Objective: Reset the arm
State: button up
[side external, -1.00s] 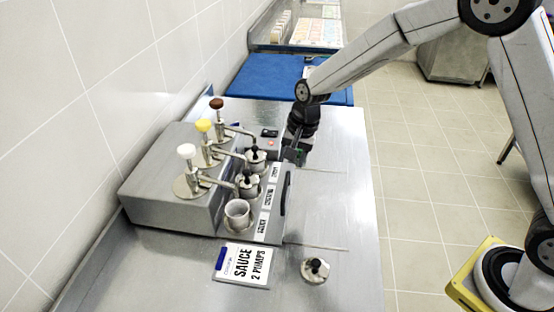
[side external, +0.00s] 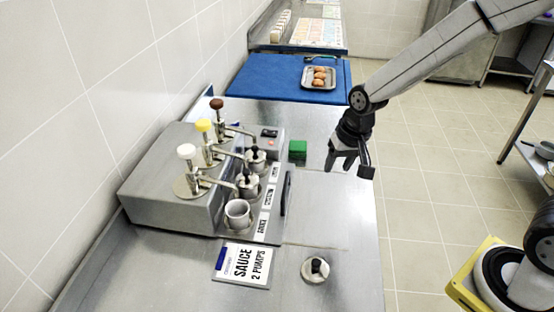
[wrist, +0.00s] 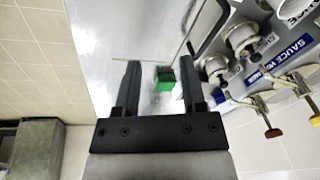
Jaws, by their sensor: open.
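My gripper (side external: 343,160) hangs above the right part of the steel counter (side external: 330,215), open and empty. In the wrist view its two dark fingers (wrist: 157,88) stand apart with nothing gripped between them. A green block (side external: 298,150) rests on the counter to the left of my gripper, beside the sauce station. The green block also shows in the wrist view (wrist: 165,80), beyond the fingers and nearer the right one, apart from both.
The sauce dispenser (side external: 160,190) with white, yellow and brown pump knobs stands left, with lidded pots and one open pot (side external: 238,213). A sign (side external: 243,264) and a loose lid (side external: 315,269) lie in front. A tray of brown items (side external: 319,78) sits on the blue board (side external: 265,78).

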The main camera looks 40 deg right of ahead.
jog(key=s+d+n, duration=0.3)
jog(key=s+n, duration=0.1)
jog(key=s, duration=0.6)
jog(key=shift+s+h, duration=0.2)
jog(key=shift+h, duration=0.1)
